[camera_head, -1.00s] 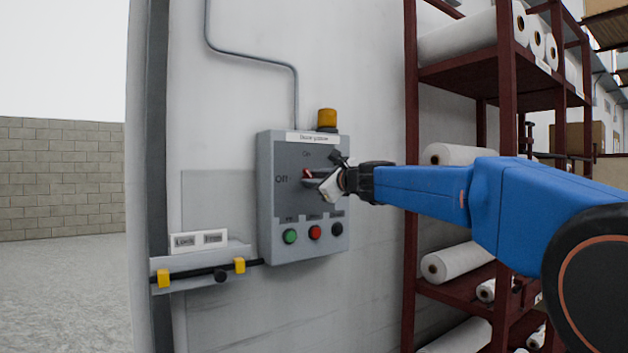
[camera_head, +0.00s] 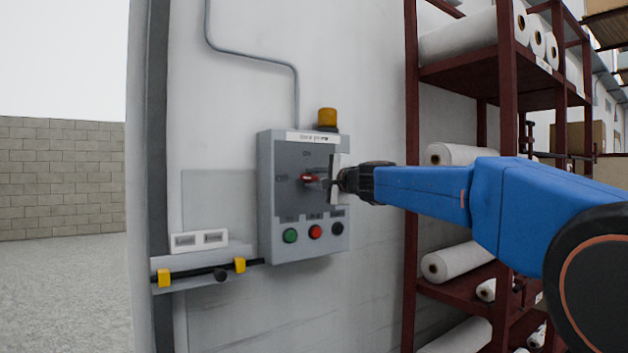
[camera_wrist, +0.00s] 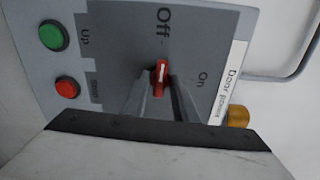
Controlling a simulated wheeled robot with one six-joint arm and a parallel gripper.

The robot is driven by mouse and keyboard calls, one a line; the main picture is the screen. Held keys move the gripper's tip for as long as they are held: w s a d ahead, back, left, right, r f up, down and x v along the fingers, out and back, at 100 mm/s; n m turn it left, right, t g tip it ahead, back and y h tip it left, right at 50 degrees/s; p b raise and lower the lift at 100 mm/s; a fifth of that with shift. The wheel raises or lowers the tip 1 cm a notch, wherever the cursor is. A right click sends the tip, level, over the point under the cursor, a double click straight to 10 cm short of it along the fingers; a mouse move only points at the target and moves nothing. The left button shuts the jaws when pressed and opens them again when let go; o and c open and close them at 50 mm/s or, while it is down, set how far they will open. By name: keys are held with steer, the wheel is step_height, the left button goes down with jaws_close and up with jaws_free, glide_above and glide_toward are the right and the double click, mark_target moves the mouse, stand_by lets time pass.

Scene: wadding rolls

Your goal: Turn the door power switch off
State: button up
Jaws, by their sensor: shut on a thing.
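The door power box (camera_head: 266,190) is a grey panel on the white wall, with a yellow lamp on top. Its red switch knob (camera_head: 309,178) sits in the middle, lying roughly level in the head view. In the wrist view the knob (camera_wrist: 160,78) has a white line that points toward the word "Off"; "On" is off to the right. My gripper (camera_head: 325,182) is at the panel from the right, with its two fingers on either side of the knob, shut on it. The fingers partly hide the knob's near end.
Green (camera_head: 290,236), red (camera_head: 315,232) and black (camera_head: 337,229) buttons sit just below the knob. A small ledge with a black bar (camera_head: 220,274) juts out at lower left. A dark red rack (camera_head: 411,130) with white rolls stands close on the right.

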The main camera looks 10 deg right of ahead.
steer(key=shift+f+n, duration=0.15)
steer(key=shift+n, duration=0.35)
steer(key=o, duration=0.7)
steer(key=shift+o, duration=0.2)
steer(key=shift+s, duration=0.1)
steer(key=shift+s+d, duration=0.2)
steer(key=shift+s, duration=0.1)
steer(key=v, duration=1.6)
steer(key=shift+s, duration=0.3)
steer(key=shift+d, duration=0.1)
